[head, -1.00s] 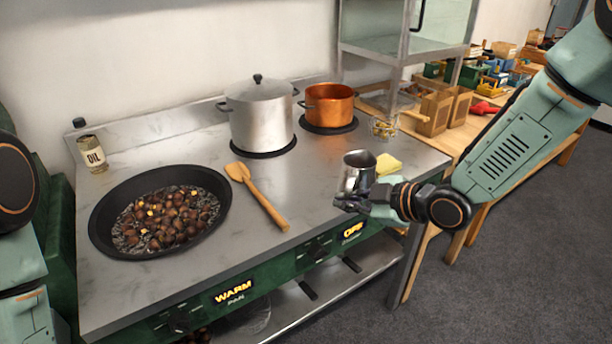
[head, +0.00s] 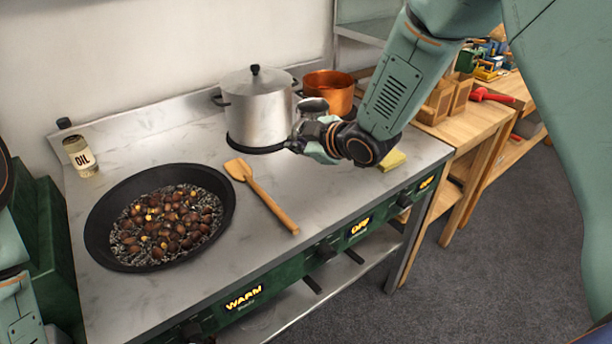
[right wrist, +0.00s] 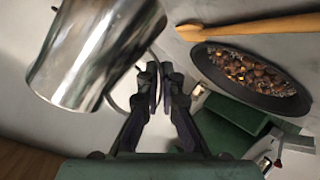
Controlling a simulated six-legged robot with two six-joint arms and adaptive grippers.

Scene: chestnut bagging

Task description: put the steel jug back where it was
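The steel jug shows in the right wrist view (right wrist: 95,50) as a shiny cylinder, tilted in that picture. Its thin handle runs between the fingers of my right gripper (right wrist: 160,95), which are close together on it. In the head view the jug (head: 314,104) is mostly hidden behind my right gripper (head: 302,142), with only its upper part showing. Jug and gripper are over the back right part of the stove top, in front of the copper pot (head: 330,90). My left gripper is out of view; only left arm parts show at the left edge.
A tall lidded pot (head: 255,110) stands just left of the gripper. A wooden spatula (head: 262,198), a pan of chestnuts (head: 98,235) and an oil tin (head: 80,157) are on the stove. A yellow sponge (head: 391,160) lies right. The front right stove top is clear.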

